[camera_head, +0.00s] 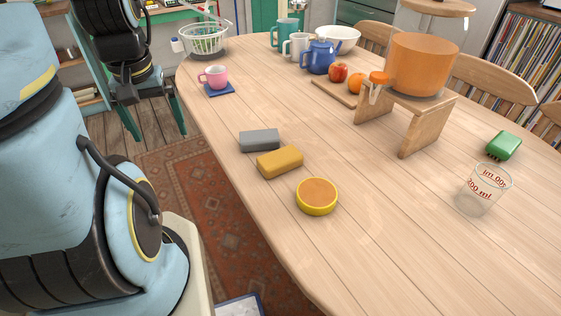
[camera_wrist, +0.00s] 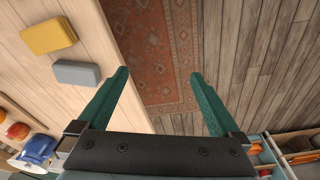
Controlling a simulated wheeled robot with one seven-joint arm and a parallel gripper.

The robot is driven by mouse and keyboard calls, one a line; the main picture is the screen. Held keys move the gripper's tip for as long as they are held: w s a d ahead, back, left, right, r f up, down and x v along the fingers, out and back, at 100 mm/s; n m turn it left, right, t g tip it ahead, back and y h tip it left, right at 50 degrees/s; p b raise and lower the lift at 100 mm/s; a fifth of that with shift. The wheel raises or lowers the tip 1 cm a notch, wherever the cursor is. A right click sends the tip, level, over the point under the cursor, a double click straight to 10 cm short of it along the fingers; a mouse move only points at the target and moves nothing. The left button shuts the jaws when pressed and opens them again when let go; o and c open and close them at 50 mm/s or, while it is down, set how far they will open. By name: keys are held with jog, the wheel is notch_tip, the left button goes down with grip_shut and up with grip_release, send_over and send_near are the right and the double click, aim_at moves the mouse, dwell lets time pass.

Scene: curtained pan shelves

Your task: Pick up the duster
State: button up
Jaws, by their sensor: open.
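No thing here is plainly recognisable as the duster. A grey block (camera_head: 260,140) and a mustard-yellow block (camera_head: 280,162) lie side by side on the table, near its left edge. A green brush-like piece (camera_head: 503,146) lies at the right. The wrist view shows the yellow block (camera_wrist: 48,35) and the grey block (camera_wrist: 77,73) left of my gripper. My gripper (camera_wrist: 160,73) is open and empty, its teal fingers apart over the rug and floor beside the table. In the head view my gripper (camera_head: 158,136) hangs left of the table.
A measuring cup (camera_head: 484,190) stands at the right. A wooden stand (camera_head: 427,128) carries an orange pot (camera_head: 422,65). A pink cup (camera_head: 215,76) sits on a blue coaster at the far left edge. A blue teapot (camera_head: 320,57) is further back. The table's near part is clear.

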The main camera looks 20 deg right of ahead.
jog(key=w+d+f+m+g+p, duration=0.1)
jog(key=w+d+m, duration=0.1)
jog(key=d+m, duration=0.7)
jog(key=m+p, duration=0.1)
jog(key=m, duration=0.5)
send_over(280, 156)
jog(key=shift+g, duration=0.3)
notch_tip(280, 156, down, 8)
jog(key=shift+w+a+f, duration=0.1)
jog(key=shift+f, duration=0.1)
jog(key=f, duration=0.3)
jog(key=f+p, duration=0.1)
jog(key=shift+s+f, duration=0.25)
jog(key=shift+f, duration=0.55)
jog(key=shift+w, duration=0.1)
jog(key=c, duration=1.4)
notch_tip(280, 156, up, 10)
jog(key=shift+r, duration=0.1)
